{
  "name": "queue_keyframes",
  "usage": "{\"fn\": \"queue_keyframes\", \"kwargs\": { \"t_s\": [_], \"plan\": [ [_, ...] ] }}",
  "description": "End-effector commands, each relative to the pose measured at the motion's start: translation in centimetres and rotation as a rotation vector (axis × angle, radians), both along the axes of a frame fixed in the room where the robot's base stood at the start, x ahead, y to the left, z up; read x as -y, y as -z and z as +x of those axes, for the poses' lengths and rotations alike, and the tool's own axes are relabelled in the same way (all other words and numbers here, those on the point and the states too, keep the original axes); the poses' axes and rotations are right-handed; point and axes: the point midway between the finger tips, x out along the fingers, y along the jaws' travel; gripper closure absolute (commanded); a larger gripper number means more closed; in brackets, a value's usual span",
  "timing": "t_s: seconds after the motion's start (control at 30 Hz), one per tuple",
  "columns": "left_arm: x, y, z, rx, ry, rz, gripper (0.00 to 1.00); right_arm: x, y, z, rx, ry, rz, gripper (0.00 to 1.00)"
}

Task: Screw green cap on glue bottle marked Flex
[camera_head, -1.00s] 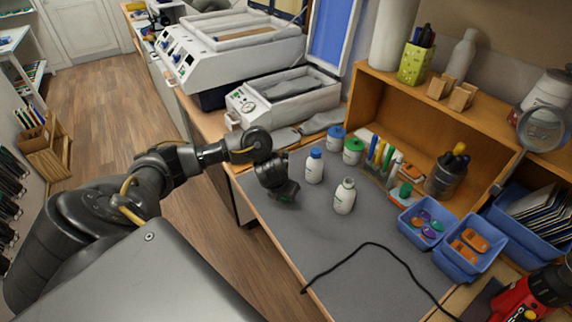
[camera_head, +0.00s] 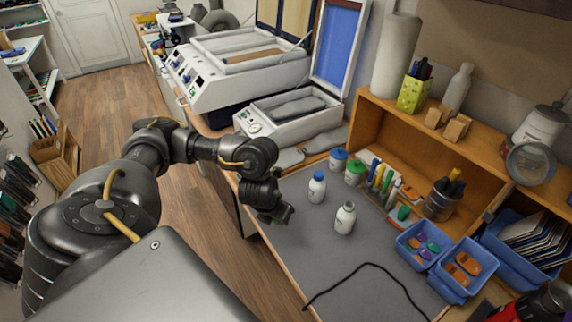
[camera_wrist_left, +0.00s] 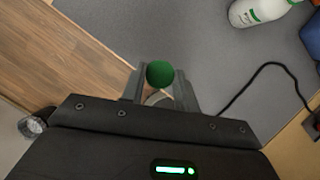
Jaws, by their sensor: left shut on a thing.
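My left gripper (camera_head: 284,214) is over the left edge of the grey mat, left of the bottles. In the left wrist view its fingers (camera_wrist_left: 160,86) are shut on a round green cap (camera_wrist_left: 160,74). An uncapped white bottle (camera_head: 345,219) stands upright on the mat, apart from the gripper. A white bottle with a blue cap (camera_head: 316,190) stands behind it to the left. The bottle writing is too small to read. A white bottle with a green stripe (camera_wrist_left: 262,10) shows partly at the top right of the wrist view. My right gripper is not in view.
Jars with blue (camera_head: 338,155) and green (camera_head: 354,169) lids stand behind the bottles. Blue bins (camera_head: 424,245) hold small parts at the right. A black cable (camera_head: 372,265) crosses the front of the mat (camera_head: 318,240). A wooden shelf (camera_head: 390,125) is at the back.

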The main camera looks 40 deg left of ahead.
Motion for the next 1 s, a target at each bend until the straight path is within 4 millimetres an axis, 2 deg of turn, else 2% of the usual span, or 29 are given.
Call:
{"fn": "queue_keyframes", "kwargs": {
  "t_s": [0.03, 0.17, 0.4, 1.0],
  "plan": [
    [0.4, -1.2, -0.9, 0.003, 0.007, 0.000, 0.90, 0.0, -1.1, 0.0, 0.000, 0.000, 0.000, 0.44],
    [1.0, -1.7, -2.6, 0.004, 0.004, 0.000, 0.90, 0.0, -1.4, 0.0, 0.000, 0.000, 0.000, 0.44],
    [1.7, -1.9, -4.0, 0.004, 0.003, -0.001, 0.90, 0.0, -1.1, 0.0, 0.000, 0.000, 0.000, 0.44],
    [1.7, -2.1, -4.7, 0.001, -0.002, -0.001, 0.90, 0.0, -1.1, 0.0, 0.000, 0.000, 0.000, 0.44]
  ]
}}
